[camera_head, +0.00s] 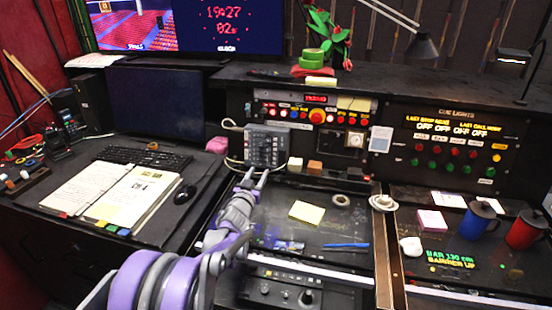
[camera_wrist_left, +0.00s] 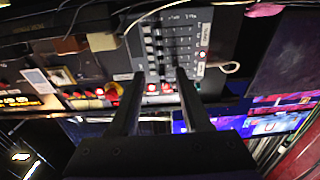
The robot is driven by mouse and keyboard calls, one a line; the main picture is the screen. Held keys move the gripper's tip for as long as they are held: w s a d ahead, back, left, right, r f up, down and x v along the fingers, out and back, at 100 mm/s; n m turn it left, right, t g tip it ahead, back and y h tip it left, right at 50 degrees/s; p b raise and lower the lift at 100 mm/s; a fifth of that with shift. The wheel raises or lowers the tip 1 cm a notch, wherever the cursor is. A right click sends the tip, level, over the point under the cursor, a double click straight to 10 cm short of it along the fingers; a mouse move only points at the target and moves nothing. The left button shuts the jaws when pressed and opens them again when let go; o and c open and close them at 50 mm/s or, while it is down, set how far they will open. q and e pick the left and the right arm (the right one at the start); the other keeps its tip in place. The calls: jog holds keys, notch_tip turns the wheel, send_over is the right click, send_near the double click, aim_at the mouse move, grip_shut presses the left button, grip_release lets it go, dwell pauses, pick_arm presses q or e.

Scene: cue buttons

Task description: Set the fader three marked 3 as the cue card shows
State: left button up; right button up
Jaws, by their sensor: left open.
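The grey fader box (camera_head: 267,146) leans against the front of the desk's raised panel, with a row of faders on its face. In the left wrist view the fader box (camera_wrist_left: 172,42) lies beyond my fingers, its slots and knobs visible; the numbers are too small to read. A small pale card (camera_head: 381,139) is on the panel to the right of the box; its content is not readable, so I cannot tell if it is the cue card. My left gripper (camera_head: 253,178) is open just below the box, its two fingers (camera_wrist_left: 160,77) apart with nothing between them. My right gripper is out of view.
Small blocks (camera_head: 314,167) sit just right of the box, and a cable (camera_head: 233,126) loops at its left. A yellow note pad (camera_head: 307,213) and a tape ring (camera_head: 341,200) lie on the desk. An open binder (camera_head: 125,193) and keyboard (camera_head: 145,157) are at left; mugs (camera_head: 477,219) at right.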

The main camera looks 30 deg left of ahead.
aim_at(267, 155)
pick_arm(q)
jog(key=p+x, duration=0.1)
jog(key=x, duration=0.9)
jog(key=shift+w+a+p, duration=0.1)
jog(key=shift+p, duration=0.3)
jog(key=shift+c, duration=0.3)
grip_shut()
dwell(0.6)
